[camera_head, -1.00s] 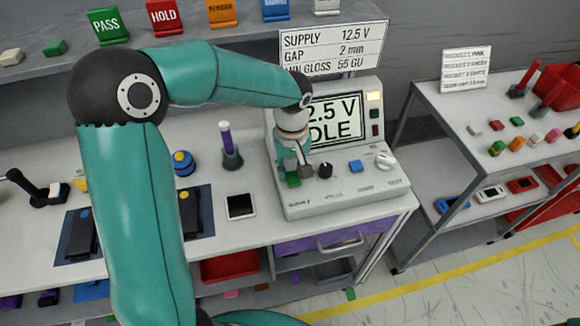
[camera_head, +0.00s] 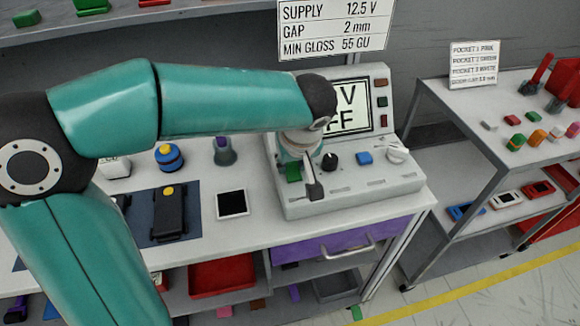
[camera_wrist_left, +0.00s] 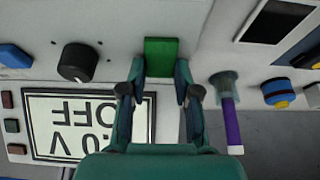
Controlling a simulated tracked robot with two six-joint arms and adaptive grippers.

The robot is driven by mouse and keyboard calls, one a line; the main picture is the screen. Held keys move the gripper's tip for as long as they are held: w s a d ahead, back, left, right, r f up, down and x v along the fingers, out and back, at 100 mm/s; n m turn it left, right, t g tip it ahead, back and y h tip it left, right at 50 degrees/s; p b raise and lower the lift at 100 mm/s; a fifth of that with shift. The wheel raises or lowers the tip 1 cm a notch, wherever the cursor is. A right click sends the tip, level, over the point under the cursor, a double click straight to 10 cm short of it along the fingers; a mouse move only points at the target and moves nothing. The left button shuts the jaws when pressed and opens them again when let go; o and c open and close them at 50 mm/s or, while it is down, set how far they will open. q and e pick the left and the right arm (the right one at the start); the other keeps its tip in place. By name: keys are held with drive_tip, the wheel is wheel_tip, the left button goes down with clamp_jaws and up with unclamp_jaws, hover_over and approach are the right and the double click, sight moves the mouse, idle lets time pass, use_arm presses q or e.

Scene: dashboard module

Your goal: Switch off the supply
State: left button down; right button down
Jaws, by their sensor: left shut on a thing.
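The grey supply console (camera_head: 350,192) stands on the workbench, its sloped screen (camera_head: 352,107) partly hidden by my left arm. In the left wrist view the screen (camera_wrist_left: 88,125) appears upside down and reads "V" and "OFF", its left digits partly visible. My left gripper (camera_head: 304,180) is down at the console's left front. In the wrist view its fingers (camera_wrist_left: 160,78) lie on either side of a green block-shaped control (camera_wrist_left: 161,56), shut on it. The green control (camera_head: 293,173) also shows beside the gripper in the head view. My right gripper is out of view.
A black knob (camera_head: 330,161), a blue button (camera_head: 364,158) and a pale knob (camera_head: 397,153) sit right of the gripper. A sign (camera_head: 333,28) above reads "SUPPLY 12.5 V". A white-framed dark tile (camera_head: 232,204) lies on the bench at left. A side shelf stands right.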

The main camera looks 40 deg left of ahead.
use_arm(q)
drive_tip(key=shift+d, duration=0.1)
drive_tip(key=c, duration=0.8)
unclamp_jaws()
drive_tip(key=shift+c, duration=0.2)
drive_tip(key=v, duration=1.1)
drive_tip(key=shift+d+r, duration=0.2)
drive_tip(key=shift+r, duration=0.15)
drive_tip(key=shift+s, duration=0.15)
